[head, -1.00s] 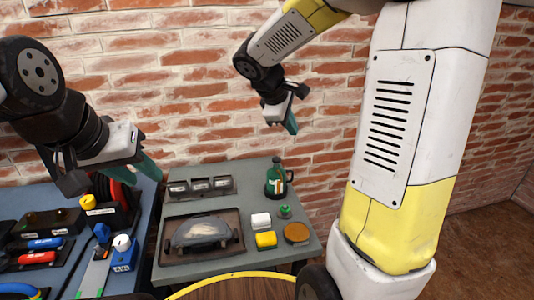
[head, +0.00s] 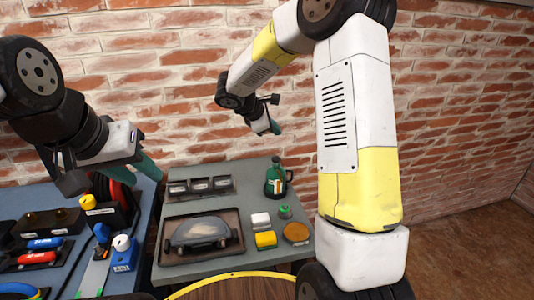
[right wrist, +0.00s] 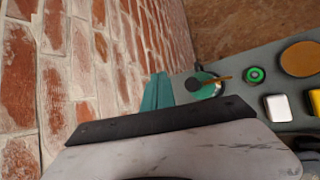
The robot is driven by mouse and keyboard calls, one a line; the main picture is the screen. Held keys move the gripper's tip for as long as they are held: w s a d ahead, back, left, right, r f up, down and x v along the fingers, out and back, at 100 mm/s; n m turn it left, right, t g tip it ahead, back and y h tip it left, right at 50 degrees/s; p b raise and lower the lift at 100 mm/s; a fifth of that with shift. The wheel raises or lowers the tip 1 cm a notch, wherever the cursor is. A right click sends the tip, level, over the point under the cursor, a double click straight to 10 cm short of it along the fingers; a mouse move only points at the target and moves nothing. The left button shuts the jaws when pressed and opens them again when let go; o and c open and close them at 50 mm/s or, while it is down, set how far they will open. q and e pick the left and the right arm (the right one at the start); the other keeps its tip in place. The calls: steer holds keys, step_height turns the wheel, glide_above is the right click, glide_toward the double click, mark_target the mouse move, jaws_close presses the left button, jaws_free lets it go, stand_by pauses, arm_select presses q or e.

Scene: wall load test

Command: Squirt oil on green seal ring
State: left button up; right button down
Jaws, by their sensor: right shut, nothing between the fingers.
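The green oil can (head: 275,181) stands upright on the grey table, with a handle on its right; its top and thin spout also show in the right wrist view (right wrist: 205,87). The green seal ring (head: 285,211) lies on the table in front of the can; it shows as a green ring with a dark centre in the right wrist view (right wrist: 255,75). My right gripper (head: 275,129) is shut and empty, above and behind the can near the wall; its teal fingers show in the right wrist view (right wrist: 158,92). My left gripper (head: 150,168) hangs at the left, its jaw gap unclear.
The grey table (head: 205,263) also holds a three-part tray (head: 200,187), a dark tray with a grey domed piece (head: 200,232), a white block (head: 260,219), a yellow sponge (head: 265,240) and a brown disc (head: 296,232). The brick wall (head: 180,110) stands close behind. A blue bench with tools is left.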

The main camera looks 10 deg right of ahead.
glide_toward(278, 158)
steer(key=shift+w+d+f, duration=0.45)
steer(key=shift+w+d, duration=0.15)
steer(key=shift+d, duration=0.1)
steer(key=shift+w+d+f, duration=0.4)
steer(key=shift+w+d, duration=0.2)
steer(key=shift+d, duration=0.1)
steer(key=shift+w+d+f, duration=0.45)
steer(key=shift+w+d, duration=0.15)
steer(key=shift+d, duration=0.05)
steer(key=shift+f, duration=0.1)
steer(key=shift+f, duration=0.3)
steer(key=shift+f, duration=1)
stand_by(1.2)
steer(key=shift+r, duration=1.45)
steer(key=shift+r, duration=2.5)
